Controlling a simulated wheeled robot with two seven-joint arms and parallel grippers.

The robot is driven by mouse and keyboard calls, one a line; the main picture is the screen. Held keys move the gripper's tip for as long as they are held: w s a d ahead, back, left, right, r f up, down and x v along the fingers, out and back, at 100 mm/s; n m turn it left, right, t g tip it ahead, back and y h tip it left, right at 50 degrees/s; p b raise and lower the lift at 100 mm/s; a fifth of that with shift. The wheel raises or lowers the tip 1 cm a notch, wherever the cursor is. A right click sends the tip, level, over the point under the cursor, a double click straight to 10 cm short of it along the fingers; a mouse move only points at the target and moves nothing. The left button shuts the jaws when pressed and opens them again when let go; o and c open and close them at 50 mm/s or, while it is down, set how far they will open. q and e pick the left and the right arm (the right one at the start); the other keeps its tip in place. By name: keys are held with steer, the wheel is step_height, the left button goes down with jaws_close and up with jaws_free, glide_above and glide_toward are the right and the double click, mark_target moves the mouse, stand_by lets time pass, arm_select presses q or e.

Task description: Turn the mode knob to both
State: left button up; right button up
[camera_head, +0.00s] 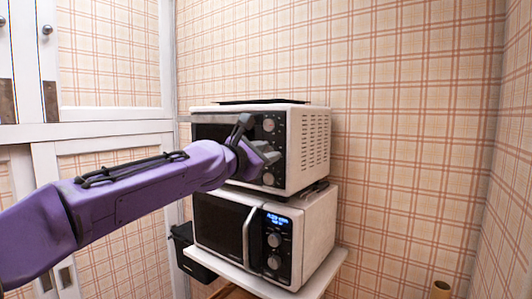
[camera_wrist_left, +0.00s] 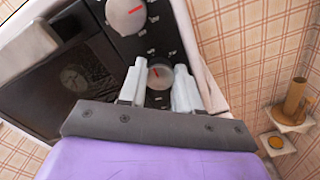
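The upper white toaster oven (camera_head: 310,140) has a dark front panel with round grey knobs in a column. Its top knob (camera_head: 268,125) and bottom knob (camera_head: 268,178) show in the head view; my left gripper (camera_head: 268,153) covers the panel between them. In the left wrist view, my gripper's two pale fingers (camera_wrist_left: 159,88) are apart, one on each side of a grey knob (camera_wrist_left: 160,75) with a red mark. I cannot tell whether they touch it. A larger-looking knob (camera_wrist_left: 125,14) with a red mark is beyond. Labels are too small to read. My right gripper is not in view.
A second microwave (camera_head: 318,235) with a lit blue display and knobs stands below, on a white shelf (camera_head: 262,284). A flat black tray (camera_head: 262,102) lies on top of the toaster oven. White cupboard doors (camera_head: 110,120) are at left. Plaid walls close off the right.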

arm_select(q)
steer(key=shift+c, duration=0.6)
steer(key=shift+m, duration=0.3)
steer(key=m+p, duration=0.1)
steer(key=m, duration=1)
steer(key=m+p, duration=0.1)
steer(key=m, duration=1.1)
steer(key=m+p, duration=0.1)
steer(key=m, duration=1.1)
steer(key=shift+w+a+f, duration=0.1)
steer(key=shift+f, duration=0.25)
steer(key=shift+m, duration=0.3)
